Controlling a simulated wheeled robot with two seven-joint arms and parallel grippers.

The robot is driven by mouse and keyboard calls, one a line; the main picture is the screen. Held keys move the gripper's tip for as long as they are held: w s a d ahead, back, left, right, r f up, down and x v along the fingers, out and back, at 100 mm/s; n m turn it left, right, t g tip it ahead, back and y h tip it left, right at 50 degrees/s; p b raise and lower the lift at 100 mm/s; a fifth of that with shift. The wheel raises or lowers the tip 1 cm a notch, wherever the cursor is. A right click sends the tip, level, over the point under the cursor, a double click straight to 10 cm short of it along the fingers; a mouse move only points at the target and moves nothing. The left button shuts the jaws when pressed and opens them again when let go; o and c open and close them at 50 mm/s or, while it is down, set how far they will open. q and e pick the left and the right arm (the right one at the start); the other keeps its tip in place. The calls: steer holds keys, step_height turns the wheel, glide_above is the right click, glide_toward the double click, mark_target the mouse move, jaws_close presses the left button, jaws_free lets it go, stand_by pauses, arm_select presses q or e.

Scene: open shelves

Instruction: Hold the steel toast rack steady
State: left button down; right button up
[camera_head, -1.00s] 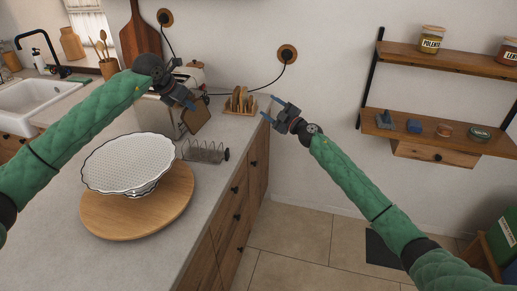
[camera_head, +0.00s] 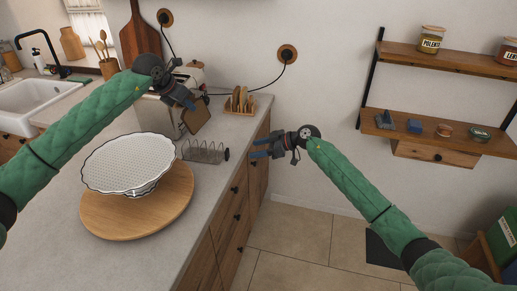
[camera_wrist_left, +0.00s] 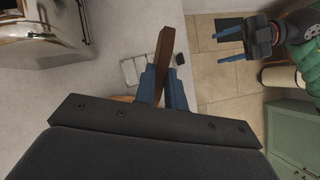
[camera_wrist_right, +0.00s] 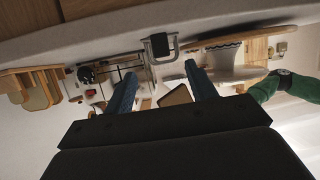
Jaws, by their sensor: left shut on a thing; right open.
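The steel toast rack (camera_head: 205,151) is a low wire rack with a dark knob at its right end. It stands empty on the counter, right of the cake stand, and shows beyond my left fingers in the left wrist view (camera_wrist_left: 134,70). My left gripper (camera_head: 187,104) is above and behind it, shut on a flat brown slice (camera_head: 197,117), which shows edge-on in the left wrist view (camera_wrist_left: 162,52). My right gripper (camera_head: 259,148) is open and empty, right of the rack and apart from it, fingers pointing left. In the right wrist view, the rack (camera_wrist_right: 160,45) appears end-on.
A white cake stand (camera_head: 128,162) sits on a round wooden board (camera_head: 95,219). A toaster (camera_head: 187,78) stands behind my left gripper. A wooden holder with brown slices (camera_head: 240,101) stands near the wall. The counter's right edge runs between the rack and my right gripper.

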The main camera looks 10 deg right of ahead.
mark_target(231, 159)
steer(key=x, duration=1.2)
steer(key=shift+r, duration=0.1)
steer(key=shift+c, duration=0.3)
